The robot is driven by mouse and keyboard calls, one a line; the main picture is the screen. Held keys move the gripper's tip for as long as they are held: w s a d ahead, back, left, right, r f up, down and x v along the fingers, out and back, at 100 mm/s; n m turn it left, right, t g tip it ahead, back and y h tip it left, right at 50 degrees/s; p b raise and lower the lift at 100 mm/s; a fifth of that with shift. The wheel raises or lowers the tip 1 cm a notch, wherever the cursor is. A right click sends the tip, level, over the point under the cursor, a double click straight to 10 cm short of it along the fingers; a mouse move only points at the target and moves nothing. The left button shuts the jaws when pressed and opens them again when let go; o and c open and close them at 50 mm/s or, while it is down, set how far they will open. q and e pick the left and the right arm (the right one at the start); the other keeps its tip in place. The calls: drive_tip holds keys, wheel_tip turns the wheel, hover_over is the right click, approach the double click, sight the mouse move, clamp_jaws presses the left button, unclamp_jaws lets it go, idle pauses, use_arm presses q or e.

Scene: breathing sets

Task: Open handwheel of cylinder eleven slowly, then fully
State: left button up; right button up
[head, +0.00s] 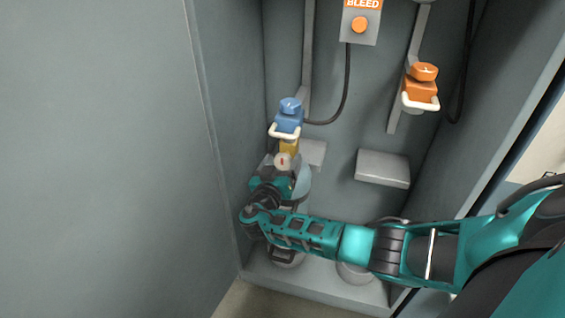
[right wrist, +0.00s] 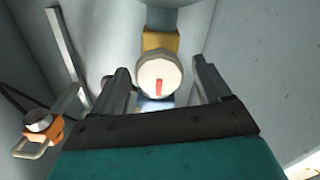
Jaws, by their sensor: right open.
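A round cream handwheel (head: 283,161) with a red mark sits on a yellow valve body (head: 289,147), below a blue connector (head: 288,119) in the cabinet. My right gripper (head: 277,172) is at this handwheel. In the right wrist view the handwheel (right wrist: 158,80) lies between my two spread fingers (right wrist: 160,66), with a gap visible on each side. The yellow valve body (right wrist: 160,41) shows behind it, against a grey rounded cylinder (right wrist: 178,17). No cylinder number can be read. My right arm hides much of the lower cabinet. My left gripper is out of view.
An orange connector (head: 421,92) with a white handle hangs on the right. A grey BLEED box (head: 360,24) with an orange button is above, with a black hose below it. A grey block (head: 383,168) juts from the back wall. The cabinet's left wall (head: 226,130) is close to the gripper.

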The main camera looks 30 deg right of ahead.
drive_tip(key=shift+w+d, duration=0.35)
drive_tip(key=shift+d, duration=0.1)
drive_tip(key=c, duration=1)
drive_tip(key=shift+o, duration=0.2)
drive_tip(key=shift+n, duration=0.4)
drive_tip(key=n+b, duration=0.1)
drive_tip(key=n, duration=0.4)
drive_tip(key=shift+w+a+f+n, duration=0.1)
drive_tip(key=shift+n, duration=0.2)
drive_tip(key=n, duration=0.5)
drive_tip(key=shift+n, duration=0.3)
